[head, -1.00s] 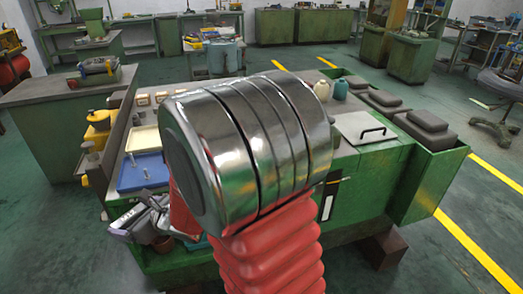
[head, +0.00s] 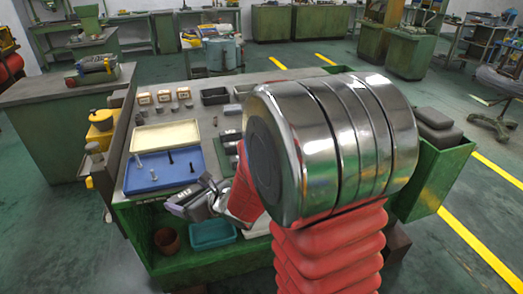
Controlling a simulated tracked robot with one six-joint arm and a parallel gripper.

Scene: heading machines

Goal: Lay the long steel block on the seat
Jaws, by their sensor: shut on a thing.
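My gripper (head: 190,204) is low at the front left of the green bench, in front of the blue tray. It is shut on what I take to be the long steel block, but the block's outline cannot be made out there. My own large steel joint and red sleeve hide the right part of the bench top. I cannot tell which part of the bench is the seat; it may be hidden behind my arm. Several small grey steel pieces (head: 228,136) lie on the bench top, left of the joint.
The blue tray (head: 136,182) holds several dark upright pins and a pale one. A cream tray (head: 165,136) is behind it. Small boxes (head: 164,96) and a dark bin (head: 214,96) stand at the back. A teal bin (head: 212,235) and a brown pot (head: 166,240) sit on the lower shelf.

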